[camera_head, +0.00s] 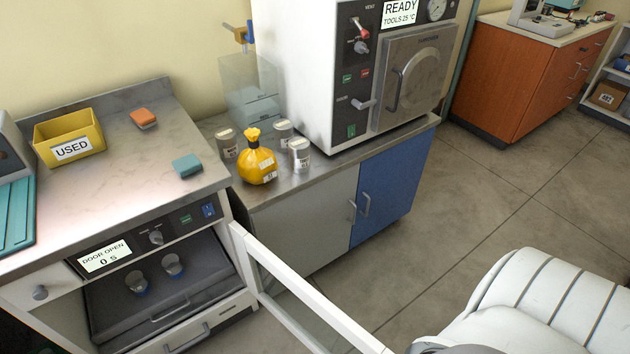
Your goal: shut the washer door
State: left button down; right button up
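The washer (150,238) is built under the counter at the lower left, and its display (105,257) reads "DOOR OPEN 0 S". The washer door (318,298), a white frame with a see-through middle, stands open. It is hinged at the washer's right side and swings out toward the bottom centre, where the picture edge cuts it off. Inside the washer, two small cups (172,265) stand on a dark rack (215,262) with a handle at its front. Neither of my grippers is in view.
A yellow "USED" bin (70,138), an orange sponge (143,118) and a teal sponge (187,166) are on the counter above. A yellow bag (257,164) and several tins stand by the autoclave (395,80).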

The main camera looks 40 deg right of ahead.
aim_at(249, 249)
jog(key=k+l+u, duration=0.2)
jog(key=k+l, duration=0.2)
jog(key=k+l+u, duration=0.2)
jog(key=k, duration=0.45)
jog(key=l+u, duration=0.15)
jog(key=l, duration=0.5)
jog(key=l+u, duration=0.15)
jog(key=l, duration=0.45)
jog(key=k+l+u, duration=0.2)
jog(key=l, duration=0.4)
jog(key=k+l, duration=0.35)
jog(key=k, duration=0.1)
